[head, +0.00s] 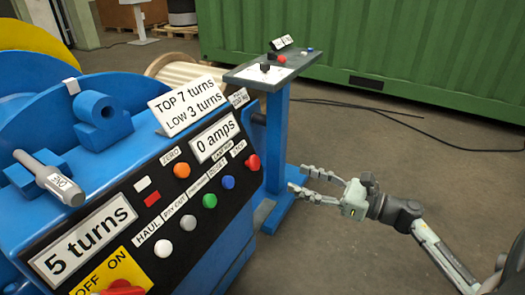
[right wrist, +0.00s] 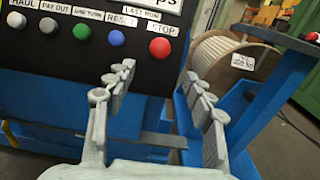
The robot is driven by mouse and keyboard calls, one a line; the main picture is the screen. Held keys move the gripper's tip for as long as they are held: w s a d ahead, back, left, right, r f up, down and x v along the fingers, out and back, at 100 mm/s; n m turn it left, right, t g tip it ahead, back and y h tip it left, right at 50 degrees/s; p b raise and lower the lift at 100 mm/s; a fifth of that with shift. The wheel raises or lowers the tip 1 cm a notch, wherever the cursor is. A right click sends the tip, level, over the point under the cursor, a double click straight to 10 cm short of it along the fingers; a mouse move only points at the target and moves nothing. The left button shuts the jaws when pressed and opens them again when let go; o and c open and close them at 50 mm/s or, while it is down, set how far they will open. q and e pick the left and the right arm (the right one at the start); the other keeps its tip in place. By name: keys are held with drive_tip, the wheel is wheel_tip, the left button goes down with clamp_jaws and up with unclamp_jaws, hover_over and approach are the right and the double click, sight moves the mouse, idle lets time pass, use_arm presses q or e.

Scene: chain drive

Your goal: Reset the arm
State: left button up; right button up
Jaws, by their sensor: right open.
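My right gripper (head: 297,178) is open and empty, in the air to the right of the blue control panel (head: 240,215). In the right wrist view its two fingers (right wrist: 162,68) are spread apart below the panel's button row, touching no button. The row holds a blue button (head: 228,182) labelled RESET and a red STOP button (head: 253,162). Both also show in the right wrist view, the blue button (right wrist: 116,38) and the red button (right wrist: 160,48). My left gripper is not in view.
A blue post with a grey top (head: 270,72) stands just beyond my right gripper. A wooden spool (head: 190,72) stands behind. Floor to the right is mostly clear, with black cables (head: 400,112).

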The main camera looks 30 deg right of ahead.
drive_tip(key=d+f+m+g+h, duration=0.1)
drive_tip(key=d+f+m+h, duration=0.2)
drive_tip(key=f+m+h, duration=0.75)
drive_tip(key=d+f+m+g+h, duration=0.1)
drive_tip(key=d+f+m+h, duration=0.15)
drive_tip(key=m, duration=1.45)
drive_tip(key=s+a+f+m+g+y, duration=0.2)
drive_tip(key=s+a+f+m+g, duration=0.8)
drive_tip(key=s+a+f+m, duration=0.3)
wheel_tip(320, 180, down, 3)
drive_tip(key=s+a, duration=0.1)
drive_tip(key=s, duration=0.1)
drive_tip(key=shift+s+a+y, duration=0.3)
drive_tip(key=shift+s+a, duration=0.05)
drive_tip(key=shift+s, duration=0.05)
drive_tip(key=shift+d+g, duration=0.1)
drive_tip(key=shift+g, duration=0.2)
